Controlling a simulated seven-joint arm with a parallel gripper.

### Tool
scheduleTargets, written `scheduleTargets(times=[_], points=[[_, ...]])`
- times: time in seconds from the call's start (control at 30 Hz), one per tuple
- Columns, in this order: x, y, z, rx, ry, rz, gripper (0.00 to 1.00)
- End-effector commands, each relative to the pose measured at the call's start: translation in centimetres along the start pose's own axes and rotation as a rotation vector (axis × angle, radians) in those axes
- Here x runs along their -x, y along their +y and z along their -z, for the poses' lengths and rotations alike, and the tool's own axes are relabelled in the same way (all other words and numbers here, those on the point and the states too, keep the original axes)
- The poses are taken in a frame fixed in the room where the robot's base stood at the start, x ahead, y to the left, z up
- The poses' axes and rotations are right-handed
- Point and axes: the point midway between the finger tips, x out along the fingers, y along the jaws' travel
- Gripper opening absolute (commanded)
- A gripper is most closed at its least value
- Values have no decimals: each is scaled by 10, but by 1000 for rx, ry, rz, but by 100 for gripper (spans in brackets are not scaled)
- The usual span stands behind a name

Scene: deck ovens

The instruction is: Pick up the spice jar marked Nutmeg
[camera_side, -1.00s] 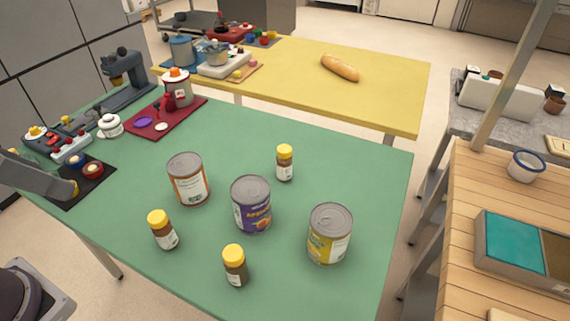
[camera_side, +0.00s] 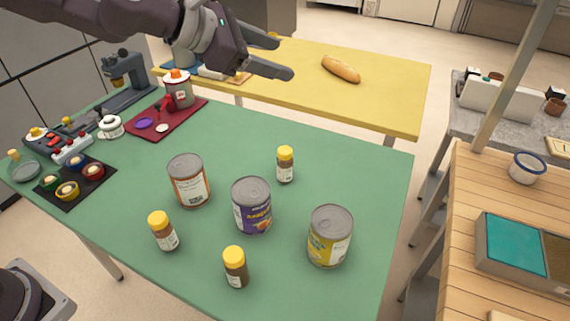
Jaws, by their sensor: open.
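Three small spice jars with yellow caps stand upright on the green table (camera_side: 330,150). One jar (camera_side: 285,165) is at the back, behind the cans. One jar (camera_side: 163,232) is at the front left. One jar (camera_side: 236,268) is at the front middle. Their labels are too small to read, so I cannot tell which is Nutmeg. My gripper (camera_side: 285,57) is open and empty, high at the top of the view, its fingers pointing right. It is well apart from all the jars.
Three cans stand among the jars: an orange-labelled one (camera_side: 188,181), a purple one (camera_side: 252,206) and a yellow one (camera_side: 329,236). A coffee machine (camera_side: 124,75), red mat (camera_side: 183,120) and black tray (camera_side: 98,173) are at the left. A yellow table (camera_side: 400,95) with bread (camera_side: 341,69) stands behind.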

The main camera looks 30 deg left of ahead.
Motion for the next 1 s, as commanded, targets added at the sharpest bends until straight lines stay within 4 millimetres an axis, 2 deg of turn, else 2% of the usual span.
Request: scheduleTargets(times=[0.1,0.27,0.4,0.5,0.6,0.7,0.87,1.0], points=[[-10,54,0,477,-111,-85,61],[-56,14,72,473,-103,-73,61],[-97,-17,138,468,-103,-76,61],[-122,-35,177,464,-104,-80,61],[-138,-45,204,462,-107,-83,61],[-147,-50,213,457,-109,-84,61],[-167,-48,212,455,-109,-84,61],[-194,-45,209,455,-109,-84,61]])
